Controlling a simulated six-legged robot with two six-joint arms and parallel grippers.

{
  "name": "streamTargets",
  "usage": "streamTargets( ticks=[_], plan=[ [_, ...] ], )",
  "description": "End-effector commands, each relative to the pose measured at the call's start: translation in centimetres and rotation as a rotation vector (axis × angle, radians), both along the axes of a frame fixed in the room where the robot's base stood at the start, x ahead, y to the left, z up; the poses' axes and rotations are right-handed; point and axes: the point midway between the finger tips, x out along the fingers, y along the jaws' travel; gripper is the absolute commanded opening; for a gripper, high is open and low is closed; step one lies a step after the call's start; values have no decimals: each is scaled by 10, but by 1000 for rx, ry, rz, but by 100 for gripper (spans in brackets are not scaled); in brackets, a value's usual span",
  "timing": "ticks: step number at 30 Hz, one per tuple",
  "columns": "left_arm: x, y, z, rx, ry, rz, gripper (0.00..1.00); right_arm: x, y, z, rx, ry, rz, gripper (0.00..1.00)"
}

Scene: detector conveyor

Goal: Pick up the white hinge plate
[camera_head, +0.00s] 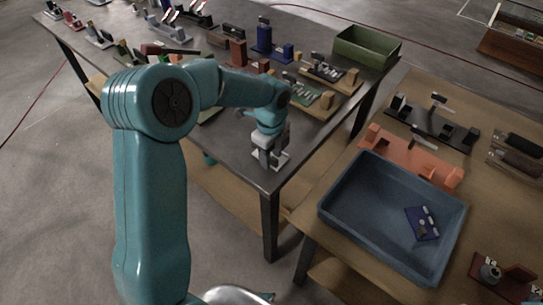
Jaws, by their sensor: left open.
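A white plate (284,161), which looks like the hinge plate, lies on the dark table top near its front corner. My left gripper (269,158) is right over it, pointing down, with its fingers open. The gripper hides part of the plate. I cannot tell whether the fingers touch it. My right gripper is not in view.
Several small fixtures with coloured blocks stand farther back on the dark table (235,150), with a green bin (366,48) at its far right. A blue tray (335,209) holding a dark blue plate (422,222) stands on the wooden table at right, beside an orange fixture (408,158).

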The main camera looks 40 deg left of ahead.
Motion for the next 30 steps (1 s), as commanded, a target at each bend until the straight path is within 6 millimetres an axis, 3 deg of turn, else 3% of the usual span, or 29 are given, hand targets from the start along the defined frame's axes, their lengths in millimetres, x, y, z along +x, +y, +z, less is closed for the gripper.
streamTargets(
  ticks=[3, 6, 7, 20, 26, 30],
  plan=[
    [0, 0, 1, 0, -1, 0, 39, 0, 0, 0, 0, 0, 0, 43],
    [0, 0, 1, 0, -1, 0, 7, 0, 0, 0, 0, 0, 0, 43],
    [0, 0, 1, 0, -1, 0, 0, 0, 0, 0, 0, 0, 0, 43],
    [1, 0, 6, 0, -2, 1, 0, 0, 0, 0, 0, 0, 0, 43],
    [1, 0, 36, 1, -6, 1, 0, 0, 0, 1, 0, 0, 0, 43],
    [2, 0, 76, 0, -9, 1, 0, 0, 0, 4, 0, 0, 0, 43]
  ],
)
